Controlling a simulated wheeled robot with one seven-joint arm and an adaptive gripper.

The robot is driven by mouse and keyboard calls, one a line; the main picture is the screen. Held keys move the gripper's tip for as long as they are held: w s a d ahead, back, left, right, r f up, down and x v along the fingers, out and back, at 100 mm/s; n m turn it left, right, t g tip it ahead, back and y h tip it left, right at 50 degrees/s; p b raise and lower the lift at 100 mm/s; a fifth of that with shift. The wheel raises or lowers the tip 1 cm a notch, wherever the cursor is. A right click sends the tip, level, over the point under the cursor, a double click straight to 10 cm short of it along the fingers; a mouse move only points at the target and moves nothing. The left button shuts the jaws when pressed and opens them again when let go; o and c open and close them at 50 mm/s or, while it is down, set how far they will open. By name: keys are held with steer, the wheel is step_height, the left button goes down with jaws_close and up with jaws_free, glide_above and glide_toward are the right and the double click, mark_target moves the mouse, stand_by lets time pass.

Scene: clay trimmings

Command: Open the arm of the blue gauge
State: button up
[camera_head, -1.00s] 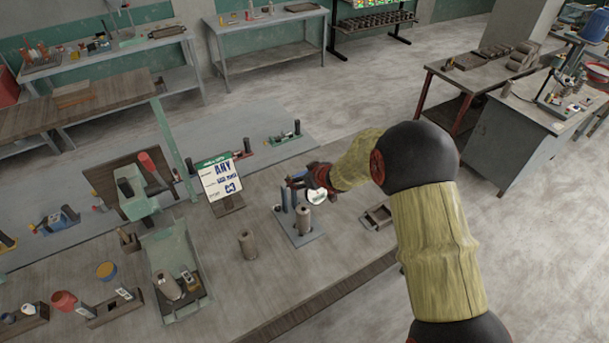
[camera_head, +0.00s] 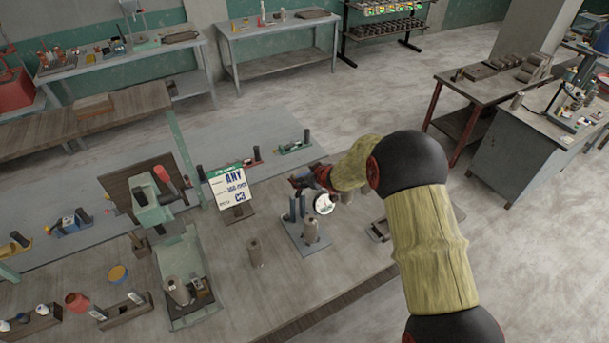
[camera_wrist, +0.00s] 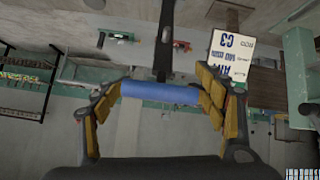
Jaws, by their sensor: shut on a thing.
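The blue gauge (camera_head: 318,248) stands on the table, with a blue-grey base plate, upright posts and a round white dial (camera_head: 323,204). A brown clay cylinder (camera_head: 310,231) stands upright on its base. My gripper (camera_head: 303,182) is above the posts, beside the dial. In the wrist view my gripper (camera_wrist: 160,94) is shut on a blue bar (camera_wrist: 160,92), the arm of the gauge, which lies crosswise between the yellow finger pads. My fingers partly hide the arm in the head view, so its exact angle is unclear.
A second clay cylinder (camera_head: 255,252) stands left of the gauge. A sign on a stand (camera_head: 228,186) is behind it to the left. Bare tabletop lies in front of the gauge.

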steer(key=o, duration=1.4)
steer(key=shift+w+d+r, duration=0.15)
steer(key=shift+w+r, duration=0.25)
steer(key=shift+c, duration=0.2)
steer(key=shift+o, duration=0.8)
steer(key=shift+s+d, duration=0.1)
steer(key=shift+s+f, duration=0.2)
steer(key=shift+f, duration=0.1)
steer(key=v, duration=1.2)
steer(key=shift+f, duration=0.1)
